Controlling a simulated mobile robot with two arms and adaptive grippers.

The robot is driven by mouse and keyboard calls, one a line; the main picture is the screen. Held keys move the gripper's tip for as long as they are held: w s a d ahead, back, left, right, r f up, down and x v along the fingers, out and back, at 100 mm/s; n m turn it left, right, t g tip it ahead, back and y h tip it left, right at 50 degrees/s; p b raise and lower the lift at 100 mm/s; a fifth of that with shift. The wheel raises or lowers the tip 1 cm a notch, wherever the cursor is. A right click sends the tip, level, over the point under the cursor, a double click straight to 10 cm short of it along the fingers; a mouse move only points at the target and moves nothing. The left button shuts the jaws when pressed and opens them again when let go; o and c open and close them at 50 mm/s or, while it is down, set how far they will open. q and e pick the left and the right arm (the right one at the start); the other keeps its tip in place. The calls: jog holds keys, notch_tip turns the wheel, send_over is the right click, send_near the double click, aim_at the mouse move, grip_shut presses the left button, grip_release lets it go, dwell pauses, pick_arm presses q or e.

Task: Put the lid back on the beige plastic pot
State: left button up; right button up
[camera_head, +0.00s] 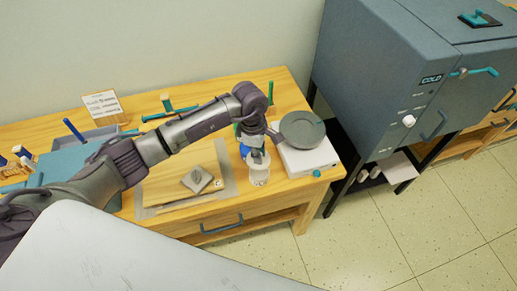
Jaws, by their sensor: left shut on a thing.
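The beige pot (258,176) stands upright near the front edge of the wooden table, left of a white box. My left gripper (256,153) points down right over the pot and is shut. What it grips, seemingly the lid, is small and mostly hidden by the fingers, so I cannot tell whether it touches the pot's rim. Something blue shows just left of the fingers. My right gripper is not in view.
A white box (310,159) with a round grey plate (302,129) stands close right of the pot. Left of it, a board (160,188) bears a grey lump (197,179). A sign (102,105) stands at the back. A large grey kiln-like cabinet (380,75) is at right.

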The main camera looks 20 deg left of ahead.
pick_arm(q)
jog(key=shift+d+f+b, duration=0.15)
jog(key=shift+f+b, duration=0.2)
jog(key=shift+f, duration=0.45)
notch_tip(320, 180, down, 3)
jog(key=shift+f+b, duration=0.2)
jog(key=shift+b, duration=1)
jog(key=shift+f+b, duration=0.4)
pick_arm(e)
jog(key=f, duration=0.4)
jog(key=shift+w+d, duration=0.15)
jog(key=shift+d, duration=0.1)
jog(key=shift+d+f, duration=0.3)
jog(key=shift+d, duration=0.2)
pick_arm(q)
jog(key=shift+b, duration=0.5)
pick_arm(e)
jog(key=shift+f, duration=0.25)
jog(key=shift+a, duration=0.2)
pick_arm(q)
jog(key=shift+f+b, duration=0.2)
jog(key=shift+b, duration=0.1)
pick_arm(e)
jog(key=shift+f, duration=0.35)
